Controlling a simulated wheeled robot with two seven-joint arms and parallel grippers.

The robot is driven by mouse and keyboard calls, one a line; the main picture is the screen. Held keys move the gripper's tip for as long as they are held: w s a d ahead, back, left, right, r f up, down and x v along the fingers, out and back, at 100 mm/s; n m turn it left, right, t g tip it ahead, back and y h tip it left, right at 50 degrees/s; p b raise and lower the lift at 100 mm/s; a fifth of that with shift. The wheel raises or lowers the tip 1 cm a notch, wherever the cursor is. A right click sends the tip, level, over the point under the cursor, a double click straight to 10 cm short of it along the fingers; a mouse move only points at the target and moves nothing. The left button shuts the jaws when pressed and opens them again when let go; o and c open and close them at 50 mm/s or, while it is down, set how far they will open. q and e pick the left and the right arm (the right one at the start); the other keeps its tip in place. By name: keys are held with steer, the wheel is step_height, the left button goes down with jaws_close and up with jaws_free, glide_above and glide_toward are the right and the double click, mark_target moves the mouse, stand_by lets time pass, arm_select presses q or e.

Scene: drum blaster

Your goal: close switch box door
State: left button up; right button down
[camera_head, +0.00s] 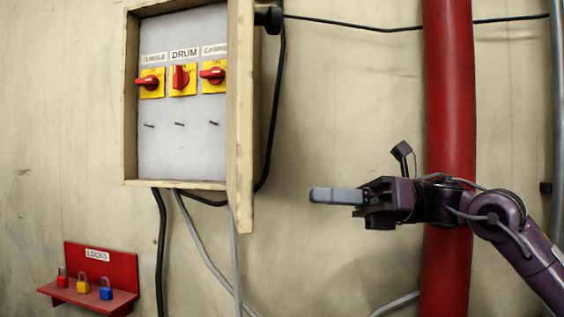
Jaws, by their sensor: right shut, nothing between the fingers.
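The switch box (130,98) is mounted on the wall at the upper left, with a wooden frame and a grey panel inside. The panel carries several red rotary switches on yellow plates, one labelled DRUM (182,80). The door (240,110) stands open on the box's right side and shows nearly edge-on. My right gripper (335,196) is shut and empty, to the right of the door's lower end and apart from it, with its fingers pointing left. My left gripper is not in view.
A red shelf labelled LOCKS (110,262) at the lower left holds a red, a yellow and a blue padlock. A thick red pipe (448,90) runs vertically behind my right arm. Cables hang below the box. The wall between door and pipe is mostly clear.

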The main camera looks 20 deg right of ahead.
steer(key=s+d+r+n+g, duration=0.25)
steer(key=s+r+n, duration=0.3)
steer(key=s, duration=0.55)
steer(key=w+a+p, duration=0.1)
steer(key=a+p, duration=0.2)
steer(key=a, duration=1)
steer(key=shift+w+h, duration=0.3)
steer(key=shift+w, duration=0.1)
steer(key=shift+m, duration=0.35)
